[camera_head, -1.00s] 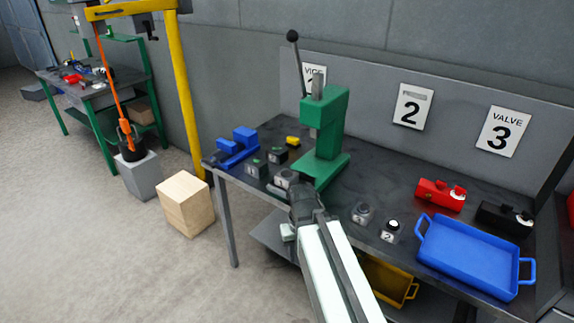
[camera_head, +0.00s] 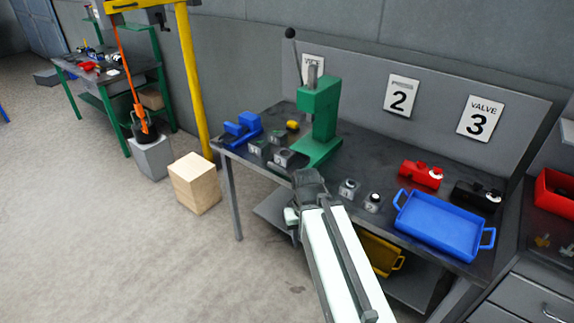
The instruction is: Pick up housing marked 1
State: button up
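Several small dark housings with pale number tags stand on the dark workbench (camera_head: 270,118). A group lies left of the green press: a front-left housing (camera_head: 257,148), a back one (camera_head: 277,138) and a front-right one (camera_head: 284,157). Their digits are too small to read surely. Two more stand right of my gripper: one with an unclear tag (camera_head: 349,188) and one that seems tagged 2 (camera_head: 373,202). My gripper (camera_head: 307,178) is over the bench's front edge, between the two groups. Its fingers are seen from behind; their opening and contents are hidden.
The green press (camera_head: 318,115) stands behind my gripper. A blue vice (camera_head: 241,130) and a yellow piece (camera_head: 292,125) are left of it. A blue tray (camera_head: 440,222), a red valve (camera_head: 421,174) and a black valve (camera_head: 477,195) are right. A wooden block (camera_head: 194,183) stands on the floor.

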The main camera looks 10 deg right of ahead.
aim_at(285, 157)
jog(key=z, duration=0.55)
jog(key=i, duration=1.2)
jog(key=u, duration=3)
